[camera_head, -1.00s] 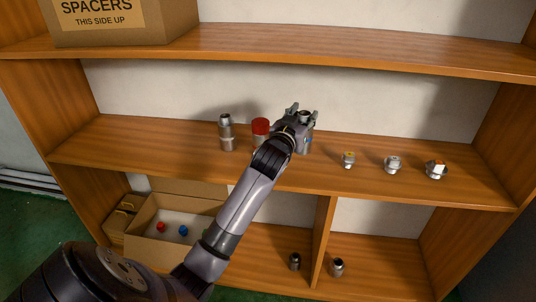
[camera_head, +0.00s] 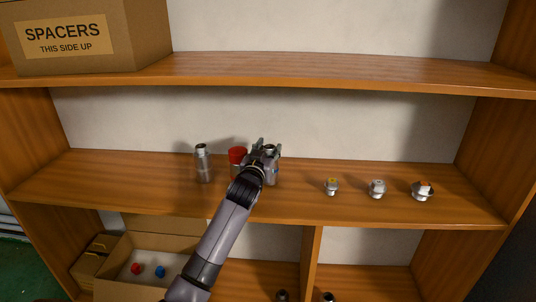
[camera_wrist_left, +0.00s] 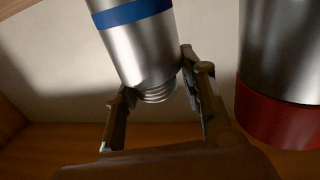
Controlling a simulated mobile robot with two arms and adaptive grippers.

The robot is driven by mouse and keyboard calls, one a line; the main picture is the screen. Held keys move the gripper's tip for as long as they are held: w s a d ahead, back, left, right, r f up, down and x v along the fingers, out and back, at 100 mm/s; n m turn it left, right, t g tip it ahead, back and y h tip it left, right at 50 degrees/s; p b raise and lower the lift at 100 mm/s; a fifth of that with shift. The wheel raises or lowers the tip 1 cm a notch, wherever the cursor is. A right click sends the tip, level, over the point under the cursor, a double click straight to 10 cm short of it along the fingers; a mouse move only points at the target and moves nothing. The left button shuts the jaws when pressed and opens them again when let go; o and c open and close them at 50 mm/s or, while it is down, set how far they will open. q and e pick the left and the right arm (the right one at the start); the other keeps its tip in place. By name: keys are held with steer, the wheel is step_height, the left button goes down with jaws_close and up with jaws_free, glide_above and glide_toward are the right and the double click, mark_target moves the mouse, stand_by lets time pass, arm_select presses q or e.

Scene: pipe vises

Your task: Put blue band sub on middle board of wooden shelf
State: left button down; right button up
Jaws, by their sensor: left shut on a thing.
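The blue band sub (camera_head: 271,174) is a silver cylinder, mostly hidden behind my left gripper (camera_head: 264,152) at the middle board (camera_head: 120,185) of the wooden shelf. In the left wrist view the sub (camera_wrist_left: 145,50) shows its blue band and a threaded end between the fingers. The left gripper is shut on it near the threaded end. My right gripper is not in view.
A red-topped cylinder (camera_head: 237,156) stands close left of the held sub, with a plain silver sub (camera_head: 203,165) further left. Three small fittings (camera_head: 377,189) stand to the right. A SPACERS box (camera_head: 120,35) sits on the top board. An open carton (camera_head: 125,282) is below.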

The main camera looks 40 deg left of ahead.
arm_select(q)
steer(key=shift+f, duration=0.2)
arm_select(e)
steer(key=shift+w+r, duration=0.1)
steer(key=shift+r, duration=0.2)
arm_select(q)
steer(key=c, duration=1.3)
jaws_free()
steer(key=shift+f, duration=0.1)
